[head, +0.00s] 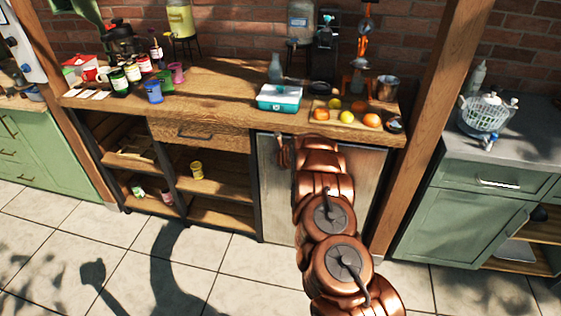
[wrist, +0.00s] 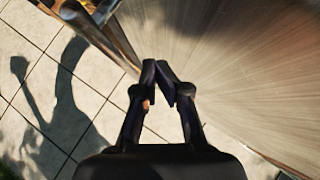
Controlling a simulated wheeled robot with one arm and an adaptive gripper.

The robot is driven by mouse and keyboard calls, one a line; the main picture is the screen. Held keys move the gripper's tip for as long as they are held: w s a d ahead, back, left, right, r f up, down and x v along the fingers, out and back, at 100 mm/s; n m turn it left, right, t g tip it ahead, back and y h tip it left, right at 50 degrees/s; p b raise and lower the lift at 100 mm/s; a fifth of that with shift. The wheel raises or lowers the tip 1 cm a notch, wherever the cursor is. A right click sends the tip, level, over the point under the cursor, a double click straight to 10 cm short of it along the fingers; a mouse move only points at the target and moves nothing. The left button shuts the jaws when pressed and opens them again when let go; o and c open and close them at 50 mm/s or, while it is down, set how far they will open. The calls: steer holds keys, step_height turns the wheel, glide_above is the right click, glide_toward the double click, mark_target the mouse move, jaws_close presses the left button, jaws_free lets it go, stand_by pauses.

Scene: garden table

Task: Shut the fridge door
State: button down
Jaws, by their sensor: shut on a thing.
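The fridge, with its brushed-metal door (head: 276,200), is under the wooden counter, partly hidden behind my copper arm. How far the door stands open is hard to tell in the head view. In the wrist view, the metal door surface (wrist: 235,75) fills the right side, and a rounded metal bar (wrist: 110,35), which looks like the handle, runs from the upper left toward my fingertips. My gripper (wrist: 160,72) is shut at the door, its fingertips nearly together. The exact contact is hidden, and the fingers are hidden in the head view.
The counter (head: 225,90) above bears bottles, cups, a teal box (head: 279,98) and a board with fruit. Open shelves (head: 210,187) stand left of the fridge, a wooden post (head: 425,130) right of it. The tiled floor (head: 200,270) in front is clear.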

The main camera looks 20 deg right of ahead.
steer(key=v, duration=0.7)
steer(key=shift+s+a, duration=0.2)
steer(key=shift+s, duration=0.3)
